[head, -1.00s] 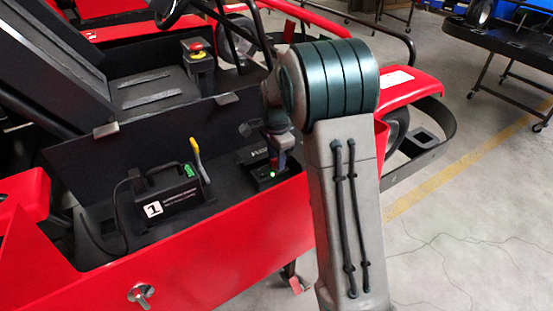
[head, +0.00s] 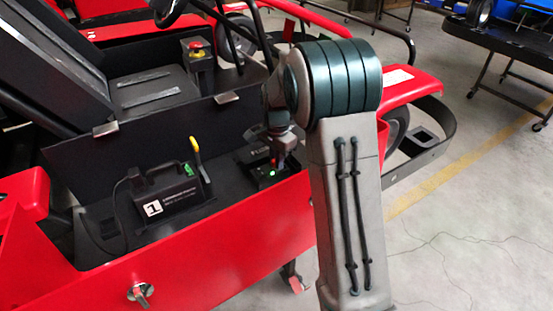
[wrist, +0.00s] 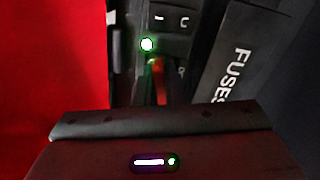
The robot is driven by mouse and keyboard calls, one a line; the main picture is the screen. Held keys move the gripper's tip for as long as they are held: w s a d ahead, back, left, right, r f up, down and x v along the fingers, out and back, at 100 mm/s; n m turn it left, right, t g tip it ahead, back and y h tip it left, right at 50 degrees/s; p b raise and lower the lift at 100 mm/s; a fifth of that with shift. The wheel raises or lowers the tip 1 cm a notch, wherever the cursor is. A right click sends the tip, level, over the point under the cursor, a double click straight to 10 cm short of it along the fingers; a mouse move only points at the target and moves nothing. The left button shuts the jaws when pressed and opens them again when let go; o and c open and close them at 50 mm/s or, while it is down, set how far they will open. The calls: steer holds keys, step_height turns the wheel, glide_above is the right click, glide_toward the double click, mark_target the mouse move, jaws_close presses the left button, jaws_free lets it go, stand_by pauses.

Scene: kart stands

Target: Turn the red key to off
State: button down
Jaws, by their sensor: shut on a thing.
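The red key (wrist: 158,66) shows as a small reddish-orange piece in the wrist view, mostly hidden by my gripper. It is on a small black switch box (head: 262,178) in the kart's side tray. Two pale marks, a bar and a curved sign, are on the panel above the key. My gripper (wrist: 160,90) is shut on the key; in the head view it reaches down over the box. The key's exact angle cannot be told.
A black case (head: 172,198) with a yellow-tipped lever stands left of the switch box. A panel marked FUSES (wrist: 235,75) is close beside the key. The kart's red side panel (head: 210,250) runs in front. A red push button (head: 196,44) is farther back.

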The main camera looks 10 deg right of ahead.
steer(key=n, duration=0.3)
stand_by(0.4)
steer(key=n, duration=0.4)
steer(key=shift+s+d+n, duration=0.1)
steer(key=shift+d+n, duration=0.05)
steer(key=shift+n, duration=0.85)
